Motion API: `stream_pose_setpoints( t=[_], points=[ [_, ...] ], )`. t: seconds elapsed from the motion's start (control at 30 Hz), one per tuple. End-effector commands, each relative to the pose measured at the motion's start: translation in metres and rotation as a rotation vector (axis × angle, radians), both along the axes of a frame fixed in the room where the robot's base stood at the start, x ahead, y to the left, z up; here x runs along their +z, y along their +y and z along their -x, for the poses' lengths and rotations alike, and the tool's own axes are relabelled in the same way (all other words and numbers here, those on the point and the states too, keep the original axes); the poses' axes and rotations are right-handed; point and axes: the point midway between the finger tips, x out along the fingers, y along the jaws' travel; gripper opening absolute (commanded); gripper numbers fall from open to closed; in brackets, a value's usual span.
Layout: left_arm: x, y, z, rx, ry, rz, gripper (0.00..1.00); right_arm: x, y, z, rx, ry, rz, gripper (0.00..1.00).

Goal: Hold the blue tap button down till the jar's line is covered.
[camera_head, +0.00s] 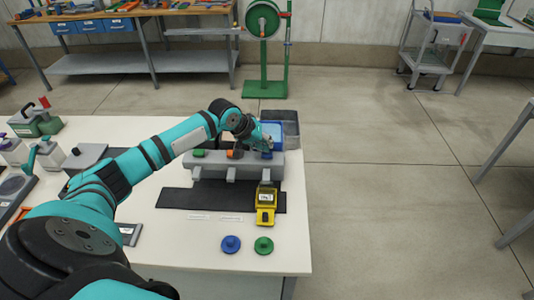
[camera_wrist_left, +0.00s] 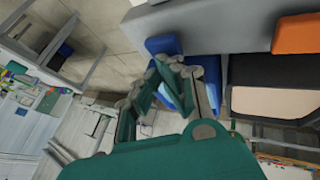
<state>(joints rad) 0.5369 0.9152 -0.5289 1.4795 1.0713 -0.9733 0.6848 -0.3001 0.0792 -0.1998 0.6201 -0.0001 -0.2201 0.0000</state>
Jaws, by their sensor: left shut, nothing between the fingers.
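The blue tap button (camera_head: 267,155) is at the right end of a grey tap block (camera_head: 225,167) on the white table. In the left wrist view, a blue cap (camera_wrist_left: 160,45) shows by the block's end. My left gripper (camera_head: 267,146) is at the blue button, fingers shut and empty. In the left wrist view its fingertips (camera_wrist_left: 165,62) are close to the blue cap; I cannot tell whether they touch. A yellow item with a dark face (camera_head: 265,204) stands in front of the block's right end. I cannot make out a jar or its line. My right gripper is not in view.
Orange (camera_head: 235,153) and green (camera_head: 199,153) buttons sit along the block. A dark mat (camera_head: 185,198) lies in front. A blue disc (camera_head: 231,244) and green disc (camera_head: 263,246) lie near the front edge. A grey bin (camera_head: 289,130) stands behind the block.

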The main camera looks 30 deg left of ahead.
Motion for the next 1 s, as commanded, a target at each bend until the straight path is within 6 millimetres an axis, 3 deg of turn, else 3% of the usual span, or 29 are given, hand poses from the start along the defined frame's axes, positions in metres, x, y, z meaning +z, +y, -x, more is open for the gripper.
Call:
stream_pose_setpoints(
  t=[1.0],
  points=[
    [-0.016,-0.001,0.003,-0.001,0.011,0.000,0.00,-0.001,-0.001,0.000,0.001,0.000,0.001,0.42]
  ],
)
